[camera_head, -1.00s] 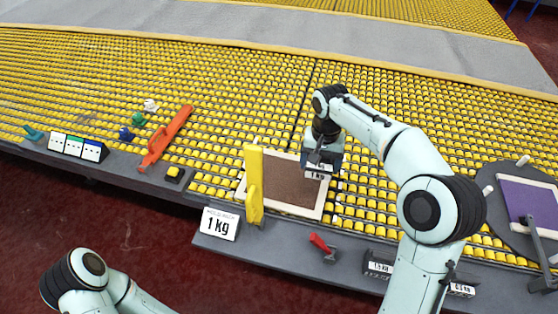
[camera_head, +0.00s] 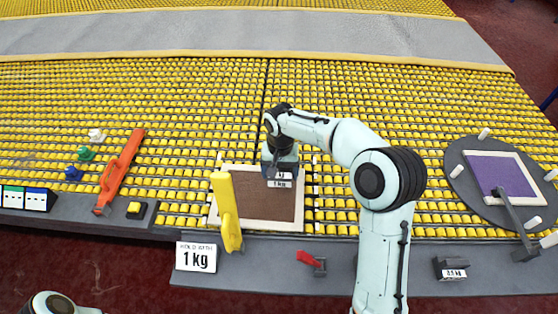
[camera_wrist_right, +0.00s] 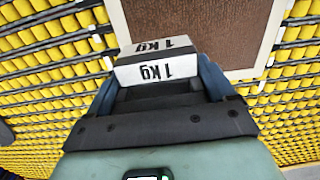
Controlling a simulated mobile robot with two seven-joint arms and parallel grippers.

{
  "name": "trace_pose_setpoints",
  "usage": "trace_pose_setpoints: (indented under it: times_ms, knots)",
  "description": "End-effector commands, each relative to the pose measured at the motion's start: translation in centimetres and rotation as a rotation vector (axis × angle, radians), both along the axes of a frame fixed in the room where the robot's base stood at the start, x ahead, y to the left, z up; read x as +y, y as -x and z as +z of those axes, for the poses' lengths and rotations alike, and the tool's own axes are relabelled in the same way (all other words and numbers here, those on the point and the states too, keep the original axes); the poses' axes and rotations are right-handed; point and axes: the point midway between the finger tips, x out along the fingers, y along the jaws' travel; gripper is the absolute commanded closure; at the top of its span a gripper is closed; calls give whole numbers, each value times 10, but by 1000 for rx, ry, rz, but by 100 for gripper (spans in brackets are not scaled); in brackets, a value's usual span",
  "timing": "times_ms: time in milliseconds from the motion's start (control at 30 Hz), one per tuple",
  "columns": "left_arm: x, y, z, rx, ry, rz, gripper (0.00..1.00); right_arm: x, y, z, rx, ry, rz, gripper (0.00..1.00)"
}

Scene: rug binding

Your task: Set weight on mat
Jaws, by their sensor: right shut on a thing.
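The 1 kg weight (camera_head: 281,181), a dark block with white labels, is in my right gripper (camera_head: 280,168). In the right wrist view the weight (camera_wrist_right: 156,64) sits between the two fingers, its labels upside down. The mat (camera_head: 245,205) is a brown panel with a cream border on the yellow rollers. The weight is over the mat's upper right part; I cannot tell whether it touches. The mat also shows in the right wrist view (camera_wrist_right: 200,25), beyond the weight. Only a bit of my left arm shows at bottom left; its gripper is out of view.
A yellow upright piece (camera_head: 226,210) stands at the mat's lower left. A 1 kg sign (camera_head: 196,257), a red lever (camera_head: 311,261) and a 0.5 kg weight (camera_head: 452,269) are along the front ledge. A round plate with a purple mat (camera_head: 490,172) is at right.

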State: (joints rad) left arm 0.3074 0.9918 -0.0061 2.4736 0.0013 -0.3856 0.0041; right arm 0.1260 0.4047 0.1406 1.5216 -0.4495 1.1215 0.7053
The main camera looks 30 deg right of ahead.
Motion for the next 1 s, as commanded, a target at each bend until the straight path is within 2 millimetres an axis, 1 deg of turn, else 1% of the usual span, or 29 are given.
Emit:
trace_pose_setpoints:
  times_ms: [33, 100, 233, 533, 700, 800, 1000]
  knots:
    - [0, 1, -2, 1, 0, 0, 100, 0, 1, -11, 2, -1, 1, 95]
    - [0, 2, -3, 2, 0, -1, 100, 0, 0, -24, -1, -1, 1, 95]
    - [0, 3, -4, 2, 0, 0, 100, 0, -1, -42, -3, -2, 0, 95]
    - [0, 3, -5, 3, 0, 0, 100, 0, -1, -60, -4, 0, 1, 95]
    - [0, 4, -6, 4, 0, 0, 100, 0, -1, -84, -1, 0, -1, 95]
    - [0, 4, -6, 4, 0, 0, 100, 0, -1, -93, -2, 0, 1, 95]
    - [0, 4, -6, 4, 0, 0, 100, 0, -2, -94, -6, 0, 1, 95]
